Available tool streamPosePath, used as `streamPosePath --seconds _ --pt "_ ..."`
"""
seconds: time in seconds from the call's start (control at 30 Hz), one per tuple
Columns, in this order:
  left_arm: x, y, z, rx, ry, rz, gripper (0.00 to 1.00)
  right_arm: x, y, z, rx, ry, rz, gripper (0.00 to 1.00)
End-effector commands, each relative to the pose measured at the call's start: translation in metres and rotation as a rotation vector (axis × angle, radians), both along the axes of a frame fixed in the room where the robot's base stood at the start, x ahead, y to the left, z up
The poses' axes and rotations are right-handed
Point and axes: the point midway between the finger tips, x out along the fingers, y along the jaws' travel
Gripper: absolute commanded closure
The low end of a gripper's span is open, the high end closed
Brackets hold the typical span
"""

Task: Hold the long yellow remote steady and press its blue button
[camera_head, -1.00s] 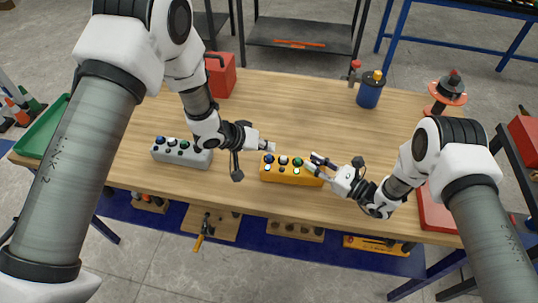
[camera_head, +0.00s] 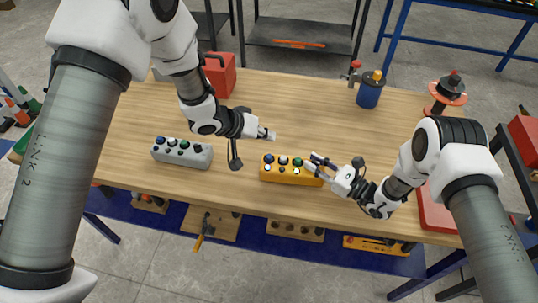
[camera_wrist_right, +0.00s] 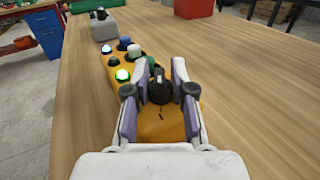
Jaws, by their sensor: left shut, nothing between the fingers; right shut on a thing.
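The long yellow remote (camera_head: 290,178) lies on the wooden table, with a row of buttons and lamps on top. A blue button (camera_head: 269,158) is at its left end in the head view. My left gripper (camera_head: 270,134) is shut and empty, above and behind the remote's left end, apart from the blue button.
A grey remote (camera_head: 182,152) with similar buttons lies to the left. A red box (camera_head: 219,76) and a blue canister (camera_head: 370,92) stand toward the back. A red case (camera_head: 434,210) lies at the right. The table's middle back is clear.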

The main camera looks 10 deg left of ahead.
Motion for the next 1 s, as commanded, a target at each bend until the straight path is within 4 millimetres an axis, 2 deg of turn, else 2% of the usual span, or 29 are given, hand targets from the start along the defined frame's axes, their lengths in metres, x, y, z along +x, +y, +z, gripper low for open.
streamPosePath --seconds 0.1,0.13,0.2,0.5,0.6,0.73,1.0 --pt "0.000 0.000 0.000 0.000 0.000 0.000 1.00 0.000 0.000 0.000 0.000 0.001 0.000 1.00" --pt "0.000 0.000 0.000 0.000 0.000 0.000 1.00 0.000 0.000 0.000 0.000 0.001 0.000 0.73" --pt "0.000 0.000 0.000 0.000 0.000 0.000 1.00 0.000 0.000 0.000 0.000 0.001 0.000 0.48" --pt "0.000 0.000 0.000 0.000 0.000 0.000 1.00 0.000 -0.001 0.000 0.000 0.000 0.000 0.47" --pt "0.000 0.000 0.000 0.000 0.000 0.000 1.00 -0.003 -0.007 0.000 -0.001 0.000 -0.002 0.47" --pt "0.000 0.000 0.000 0.000 0.000 0.000 1.00 -0.014 -0.030 0.000 0.000 0.004 -0.005 0.47" --pt "0.000 0.000 0.000 0.000 0.000 0.000 1.00 -0.044 -0.090 0.000 0.001 0.002 -0.005 0.47"
